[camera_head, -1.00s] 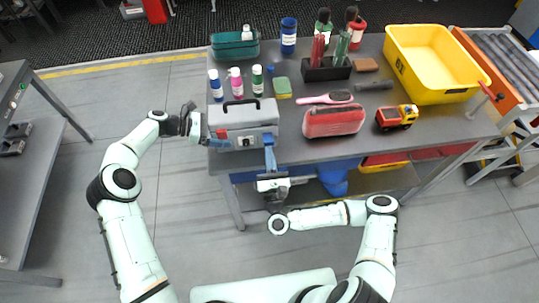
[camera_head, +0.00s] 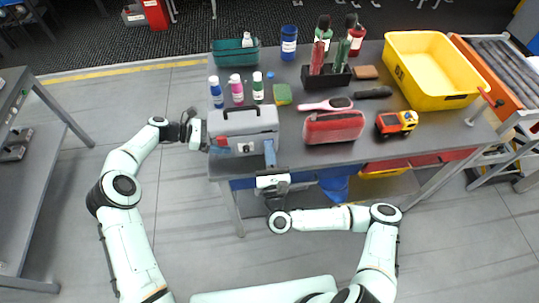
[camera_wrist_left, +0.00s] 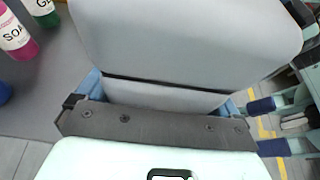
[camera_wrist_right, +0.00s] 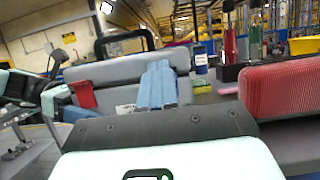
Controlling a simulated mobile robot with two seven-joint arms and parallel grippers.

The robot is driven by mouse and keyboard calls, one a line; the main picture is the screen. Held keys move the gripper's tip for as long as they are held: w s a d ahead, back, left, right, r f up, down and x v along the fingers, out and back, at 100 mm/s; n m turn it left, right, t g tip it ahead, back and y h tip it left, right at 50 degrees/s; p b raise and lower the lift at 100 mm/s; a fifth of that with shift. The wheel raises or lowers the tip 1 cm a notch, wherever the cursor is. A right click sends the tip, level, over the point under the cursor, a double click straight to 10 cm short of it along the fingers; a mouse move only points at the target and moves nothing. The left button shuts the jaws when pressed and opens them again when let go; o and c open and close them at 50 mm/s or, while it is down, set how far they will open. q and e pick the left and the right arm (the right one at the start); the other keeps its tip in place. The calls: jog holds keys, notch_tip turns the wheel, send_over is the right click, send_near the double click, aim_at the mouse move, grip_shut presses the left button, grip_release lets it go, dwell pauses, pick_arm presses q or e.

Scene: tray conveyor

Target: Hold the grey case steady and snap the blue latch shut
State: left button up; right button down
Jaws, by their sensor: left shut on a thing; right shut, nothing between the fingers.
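The grey case (camera_head: 246,120), with a dark handle on top, sits at the front left of the table. My left gripper (camera_head: 209,137) is closed on the case's left end; the left wrist view shows a blue finger on either side of the case (camera_wrist_left: 160,95). My right gripper (camera_head: 269,153) is shut and empty, its blue fingers pointing at the right part of the case's front. In the right wrist view the fingers (camera_wrist_right: 158,85) cover part of that front; whether they touch it I cannot tell. I cannot make out the blue latch apart from the blue fingers.
A red case (camera_head: 334,127) lies just right of the grey case. Several bottles, including a pink one (camera_head: 236,90), stand behind it. A toy truck (camera_head: 396,122) and a yellow bin (camera_head: 432,70) are further right.

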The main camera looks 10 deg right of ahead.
jog(key=shift+w+r, duration=0.5)
jog(key=shift+r, duration=0.15)
dwell(0.9)
jog(key=v, duration=1.2)
jog(key=c, duration=1.8)
grip_release()
